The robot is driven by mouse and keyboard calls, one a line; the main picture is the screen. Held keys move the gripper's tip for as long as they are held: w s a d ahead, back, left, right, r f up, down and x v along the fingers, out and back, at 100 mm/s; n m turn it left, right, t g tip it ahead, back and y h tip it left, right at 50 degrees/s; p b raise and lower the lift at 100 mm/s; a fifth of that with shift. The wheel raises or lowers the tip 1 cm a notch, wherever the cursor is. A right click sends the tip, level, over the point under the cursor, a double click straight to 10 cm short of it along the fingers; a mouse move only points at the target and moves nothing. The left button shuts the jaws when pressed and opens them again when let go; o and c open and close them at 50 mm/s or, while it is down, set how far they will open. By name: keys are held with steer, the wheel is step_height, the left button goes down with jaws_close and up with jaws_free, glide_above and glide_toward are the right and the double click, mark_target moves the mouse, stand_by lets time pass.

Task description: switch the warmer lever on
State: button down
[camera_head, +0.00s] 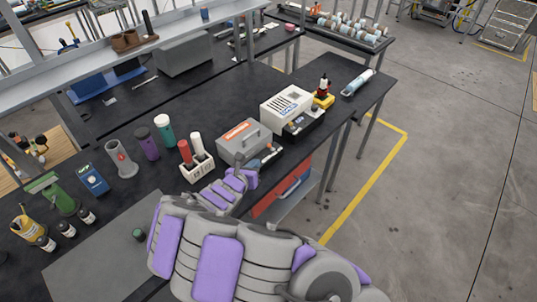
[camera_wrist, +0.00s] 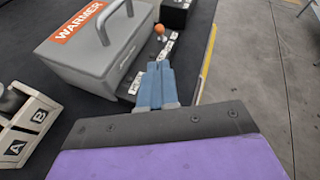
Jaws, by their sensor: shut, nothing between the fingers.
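The warmer (camera_head: 238,146) is a grey box with a handle on its lid and an orange label. In the wrist view the warmer (camera_wrist: 95,52) fills the upper left, its label reading WARMER. A lever with an orange ball knob (camera_wrist: 159,29) stands on a dark strip with white markings along the warmer's right side. My gripper (camera_wrist: 158,66) has blue fingers, shut and empty. The fingertips point toward the knob, just short of it in the picture; I cannot tell whether they touch the lever. In the head view my gripper (camera_head: 266,157) is beside the warmer's front side.
A white holder (camera_head: 198,168) with red and white bottles stands left of the warmer. A white-and-black machine (camera_head: 287,106) stands beyond it. Tumblers, a blue box (camera_head: 93,180) and small bottles line the black bench (camera_head: 340,80). Open floor lies to the right.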

mark_target(265, 160)
steer(key=shift+a, duration=0.15)
steer(key=b+x, duration=0.2)
steer(key=x, duration=0.7)
steer(key=shift+f, duration=0.1)
steer(key=shift+w+d, duration=0.25)
steer(key=shift+w, duration=0.25)
steer(key=shift+d+g+p, duration=0.1)
steer(key=shift+g+p, duration=0.2)
steer(key=shift+p, duration=0.25)
